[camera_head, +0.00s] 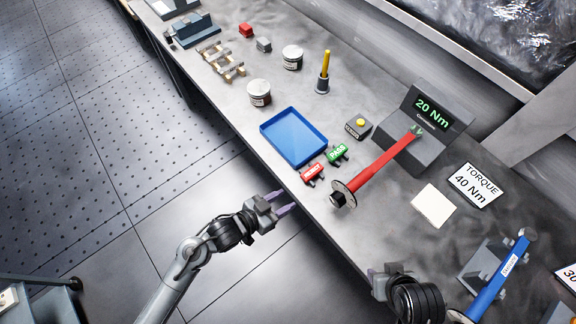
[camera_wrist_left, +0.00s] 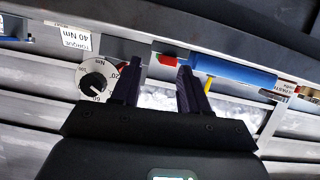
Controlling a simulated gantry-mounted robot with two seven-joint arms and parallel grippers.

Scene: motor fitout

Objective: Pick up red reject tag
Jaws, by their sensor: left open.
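The red reject tag (camera_head: 312,172) stands on small dark feet near the front edge of the bench, just off the near corner of the blue tray. A green PASS tag (camera_head: 338,152) stands close behind it to the right. My left gripper (camera_head: 289,202) is open and empty, in front of the bench edge, below and left of the red tag and apart from it. Its two fingers also show spread in the left wrist view (camera_wrist_left: 157,88); I cannot make out the red tag there. My right gripper (camera_head: 384,271) is near the bench's front edge; its jaw state is unclear.
The blue tray (camera_head: 293,137) is empty. A yellow-button box (camera_head: 358,127) and white pad (camera_head: 433,206) are nearby. A blue wrench (camera_head: 500,277) lies at right.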

